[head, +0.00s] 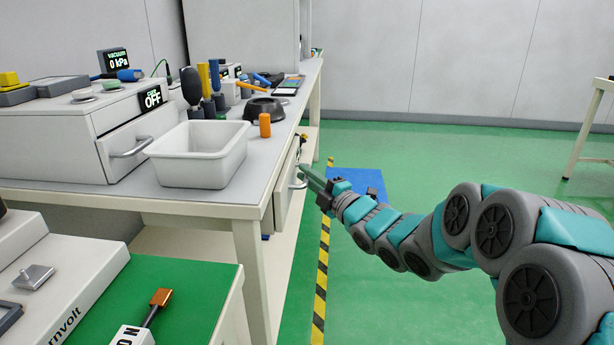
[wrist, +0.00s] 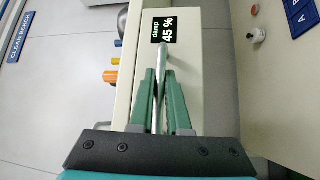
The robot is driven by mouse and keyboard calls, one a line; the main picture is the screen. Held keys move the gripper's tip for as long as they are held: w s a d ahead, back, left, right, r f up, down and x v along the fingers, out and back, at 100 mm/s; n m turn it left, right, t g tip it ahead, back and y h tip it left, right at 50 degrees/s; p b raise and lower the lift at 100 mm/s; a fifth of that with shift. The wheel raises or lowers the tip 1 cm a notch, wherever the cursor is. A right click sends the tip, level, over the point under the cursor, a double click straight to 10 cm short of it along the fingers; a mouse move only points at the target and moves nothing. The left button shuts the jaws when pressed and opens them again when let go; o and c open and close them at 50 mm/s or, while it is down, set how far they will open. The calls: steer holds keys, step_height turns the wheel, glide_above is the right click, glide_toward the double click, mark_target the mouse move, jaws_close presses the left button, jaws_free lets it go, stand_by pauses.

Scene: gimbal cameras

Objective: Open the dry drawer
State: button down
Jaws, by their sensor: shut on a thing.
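The drawer (head: 289,189) is under the side of the white workbench, a pale front with a metal bar handle. In the wrist view its pale front (wrist: 190,60) carries a black display (wrist: 163,27) reading "damp 45 %". My gripper (head: 304,175) reaches the handle from the right. In the wrist view the green fingers of my gripper (wrist: 159,78) are closed on the bar handle (wrist: 160,62), one on each side. The handle's lower part is hidden between the fingers. I cannot tell whether the drawer stands slightly out from the bench.
A white tub (head: 198,153), an orange cylinder (head: 265,125) and a black bowl (head: 264,108) stand on the bench top. A grey box (head: 90,130) with an "OFF" display and its own handle stands at left. The green floor to the right is mostly clear.

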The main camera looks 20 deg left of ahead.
steer(key=shift+f, duration=0.1)
steer(key=w+d, duration=0.2)
steer(key=d, duration=0.8)
steer(key=w+d+b, duration=0.1)
steer(key=w+d, duration=0.1)
steer(key=d, duration=0.8)
steer(key=shift+w+d, duration=0.15)
steer(key=shift+w, duration=0.25)
steer(key=c, duration=0.9)
jaws_free()
steer(key=shift+b+v, duration=0.4)
steer(key=shift+v, duration=3.5)
steer(key=shift+w, duration=0.1)
